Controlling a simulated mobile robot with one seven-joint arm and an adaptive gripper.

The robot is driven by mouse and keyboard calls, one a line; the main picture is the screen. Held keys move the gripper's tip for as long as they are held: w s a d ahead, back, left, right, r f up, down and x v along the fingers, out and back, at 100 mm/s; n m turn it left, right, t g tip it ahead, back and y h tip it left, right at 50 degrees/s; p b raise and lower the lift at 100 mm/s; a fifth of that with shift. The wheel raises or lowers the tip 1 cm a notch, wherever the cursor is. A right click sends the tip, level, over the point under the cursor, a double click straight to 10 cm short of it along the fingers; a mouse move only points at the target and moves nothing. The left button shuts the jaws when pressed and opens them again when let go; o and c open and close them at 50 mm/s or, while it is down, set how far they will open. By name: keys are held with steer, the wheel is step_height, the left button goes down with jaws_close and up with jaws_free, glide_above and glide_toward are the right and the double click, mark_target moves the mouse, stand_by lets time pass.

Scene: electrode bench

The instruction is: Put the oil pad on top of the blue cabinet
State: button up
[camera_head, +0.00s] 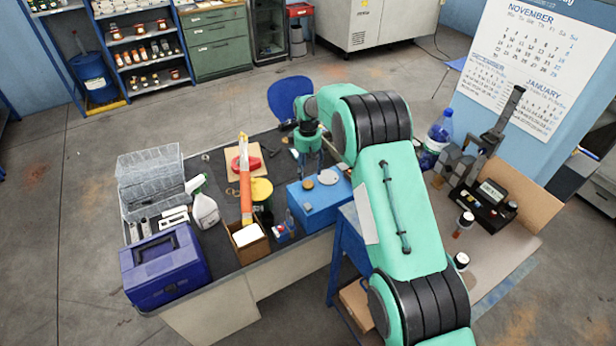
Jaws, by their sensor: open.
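The blue cabinet (322,217) is a small blue box on the dark bench, right of centre. A pale grey round disc (328,177), possibly the oil pad, appears to lie flat on its top. A smaller tan disc (308,184) is beside it, at the left. I cannot tell for sure which of these is the oil pad. My gripper (309,168) points down over the back of the cabinet top, just behind the two discs. It is open, with nothing seen in it. Its fingertips are small and their height above the top is unclear.
Left of the cabinet are an open carton (247,243), a yellow round item (262,190), a spray bottle (205,209) and a dark blue toolbox (165,266). My arm crosses the right side. A second table holds a black instrument (487,203) and a water bottle (436,139).

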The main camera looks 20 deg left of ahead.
steer(key=shift+r, duration=2.45)
steer(key=shift+r, duration=0.1)
